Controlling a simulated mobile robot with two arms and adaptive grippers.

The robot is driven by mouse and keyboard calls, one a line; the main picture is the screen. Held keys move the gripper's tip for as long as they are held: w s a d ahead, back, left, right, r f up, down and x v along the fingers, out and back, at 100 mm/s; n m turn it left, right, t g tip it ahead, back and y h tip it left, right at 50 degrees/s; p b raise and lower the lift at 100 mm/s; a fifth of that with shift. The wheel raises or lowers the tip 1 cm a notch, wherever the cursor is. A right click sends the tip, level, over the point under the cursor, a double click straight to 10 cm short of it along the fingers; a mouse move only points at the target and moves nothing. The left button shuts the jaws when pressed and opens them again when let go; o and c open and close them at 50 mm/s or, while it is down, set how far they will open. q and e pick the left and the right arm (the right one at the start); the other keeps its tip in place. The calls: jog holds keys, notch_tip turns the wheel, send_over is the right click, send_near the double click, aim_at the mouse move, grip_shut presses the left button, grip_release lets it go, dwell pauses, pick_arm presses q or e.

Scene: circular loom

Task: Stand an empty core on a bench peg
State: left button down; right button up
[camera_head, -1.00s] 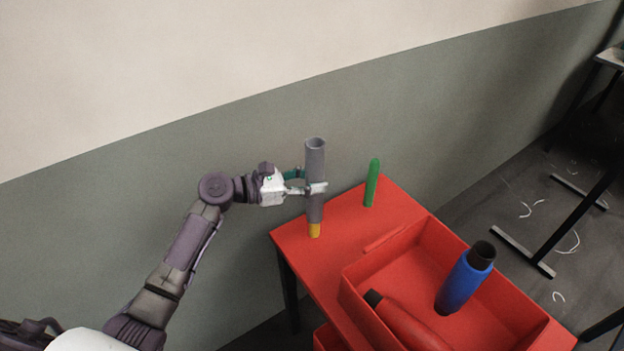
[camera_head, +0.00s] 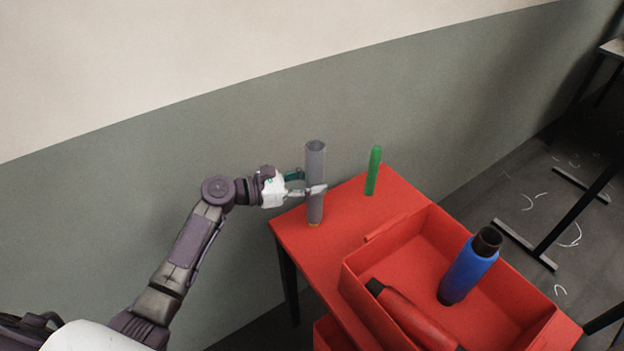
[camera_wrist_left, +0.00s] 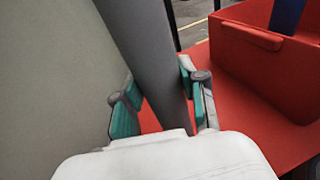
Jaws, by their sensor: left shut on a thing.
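A grey hollow core (camera_head: 315,165) stands upright at the left end of the red bench (camera_head: 343,225). A thin bit of yellow (camera_head: 314,225) shows at its lower end, likely a peg mostly hidden by the core. My left gripper (camera_head: 316,190) is shut on the core around its middle. In the left wrist view the grey core (camera_wrist_left: 150,50) passes between the teal-padded fingers (camera_wrist_left: 158,105). A bare green peg (camera_head: 373,171) stands on the bench to the right. My right gripper is not in view.
A grey-green wall is close behind the bench. Bench top between the core and the green peg is clear.

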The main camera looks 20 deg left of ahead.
pick_arm(q)
jog(key=shift+f, duration=0.3)
dwell(0.4)
jog(key=shift+f, duration=0.15)
jog(key=c, duration=0.6)
grip_release()
jog(key=shift+o, duration=0.2)
jog(key=v, duration=1.2)
